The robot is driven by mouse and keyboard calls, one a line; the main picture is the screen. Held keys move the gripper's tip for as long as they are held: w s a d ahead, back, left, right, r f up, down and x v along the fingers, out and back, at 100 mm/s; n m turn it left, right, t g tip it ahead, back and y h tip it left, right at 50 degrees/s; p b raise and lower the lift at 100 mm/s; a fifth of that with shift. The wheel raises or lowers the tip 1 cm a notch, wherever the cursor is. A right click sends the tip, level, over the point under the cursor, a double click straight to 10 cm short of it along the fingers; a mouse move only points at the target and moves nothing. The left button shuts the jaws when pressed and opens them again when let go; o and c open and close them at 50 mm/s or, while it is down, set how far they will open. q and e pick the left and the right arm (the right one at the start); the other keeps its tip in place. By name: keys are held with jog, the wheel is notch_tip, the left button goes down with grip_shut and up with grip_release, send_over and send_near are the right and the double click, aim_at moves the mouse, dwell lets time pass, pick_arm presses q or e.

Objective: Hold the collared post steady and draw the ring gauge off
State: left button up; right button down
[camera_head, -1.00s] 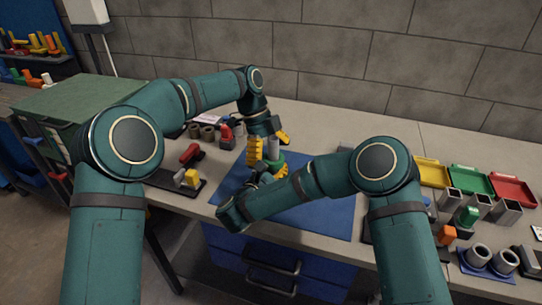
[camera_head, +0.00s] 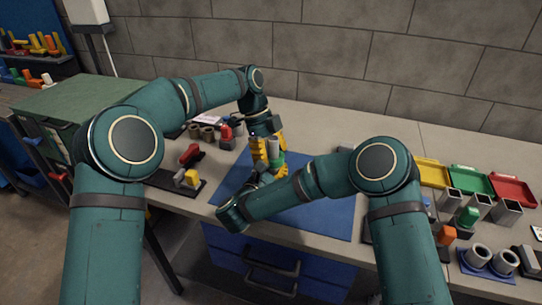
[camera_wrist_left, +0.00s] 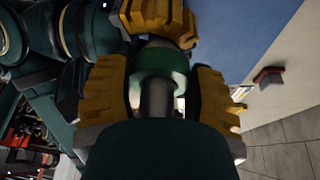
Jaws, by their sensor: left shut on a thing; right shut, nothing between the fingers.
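The collared post (camera_head: 274,147) is a grey cylinder standing upright over the blue mat. My left gripper (camera_head: 271,148) reaches it from behind, with yellow fingers on both sides, and is shut on it. In the left wrist view the grey shaft (camera_wrist_left: 157,98) shows between the fingers. A green ring (camera_wrist_left: 159,64) surrounds the post; it also shows in the head view (camera_head: 278,158). I cannot tell whether it is the collar or the ring gauge. My right gripper (camera_head: 281,170) is shut and empty, low beside the post; its yellow fingers (camera_wrist_left: 160,18) show beyond the ring.
The blue mat (camera_head: 315,213) has free room to the right. Colored trays (camera_head: 472,180), grey square tubes (camera_head: 507,212) and a blue holder with cylinders (camera_head: 487,268) fill the right side.

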pick_arm(q)
jog(key=shift+r, duration=5.6)
pick_arm(e)
jog(key=c, duration=1)
grip_release()
jog(key=shift+c, duration=0.2)
